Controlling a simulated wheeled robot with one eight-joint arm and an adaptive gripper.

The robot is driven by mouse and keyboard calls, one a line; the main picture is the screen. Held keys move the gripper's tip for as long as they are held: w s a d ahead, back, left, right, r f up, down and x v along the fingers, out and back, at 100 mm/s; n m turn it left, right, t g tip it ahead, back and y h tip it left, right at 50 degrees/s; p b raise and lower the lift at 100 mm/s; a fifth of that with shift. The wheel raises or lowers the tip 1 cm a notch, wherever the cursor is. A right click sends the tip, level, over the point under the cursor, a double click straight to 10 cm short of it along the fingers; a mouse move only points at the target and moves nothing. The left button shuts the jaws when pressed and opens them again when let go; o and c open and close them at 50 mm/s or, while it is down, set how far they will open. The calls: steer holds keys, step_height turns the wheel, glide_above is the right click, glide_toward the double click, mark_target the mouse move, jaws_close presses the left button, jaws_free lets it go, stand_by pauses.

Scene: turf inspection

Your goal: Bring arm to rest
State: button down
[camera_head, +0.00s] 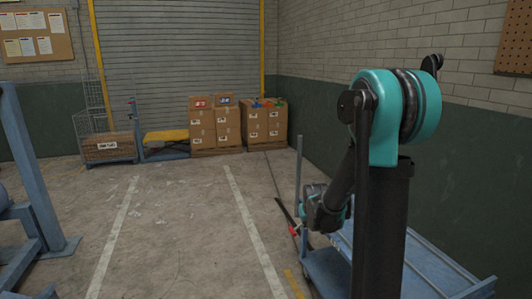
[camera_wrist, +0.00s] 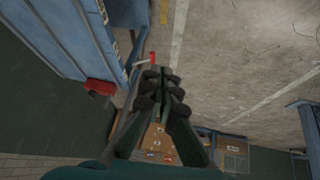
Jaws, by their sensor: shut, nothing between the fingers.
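My gripper (camera_wrist: 161,80) shows in the wrist view with its two dark fingers together and nothing between them. It is in the air, pointing over the floor beside a blue cart (camera_wrist: 62,28). In the head view my arm, black and teal, rises at the right and folds down, its wrist over the left part of the blue cart (camera_head: 430,262). The fingers cannot be made out clearly in the head view.
Stacked cardboard boxes (camera_head: 228,127), a wire cage trolley (camera_head: 107,148) and a yellow-topped cart (camera_head: 166,136) stand by the shutter. A blue steel frame (camera_head: 33,180) is at left. A brick wall stands close at right. The marked floor (camera_head: 170,225) between is clear.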

steer(key=s+d+m+g, duration=0.2)
steer(key=s, duration=2.5)
steer(key=shift+s+d, duration=0.25)
steer(key=shift+d, duration=0.1)
